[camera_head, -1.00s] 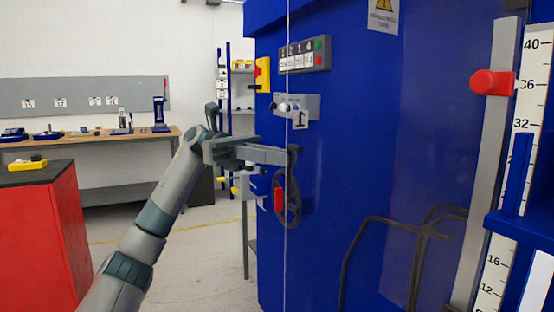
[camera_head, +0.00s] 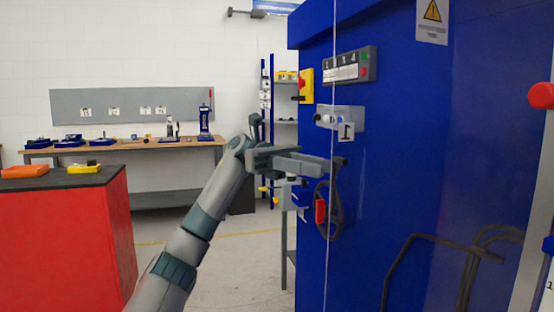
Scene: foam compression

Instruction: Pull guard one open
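A blue machine cabinet fills the right side. A thin pale vertical line (camera_head: 334,60) runs down its front and looks like the edge of a clear guard panel. A grey bracket (camera_head: 352,118) with a label "1" sits at this edge. My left gripper (camera_head: 318,164) reaches in from the left just below the bracket, its grey fingers pointing right across the edge line. A short dark piece, possibly a handle, shows at the fingertips. Whether the fingers are closed on it cannot be told. My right gripper is out of view.
A black handwheel with a red grip (camera_head: 320,211) is just below the gripper. A numbered button panel (camera_head: 349,66) is above. A red cabinet (camera_head: 60,240) stands at left, a workbench (camera_head: 150,146) behind. Floor (camera_head: 225,270) between is clear.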

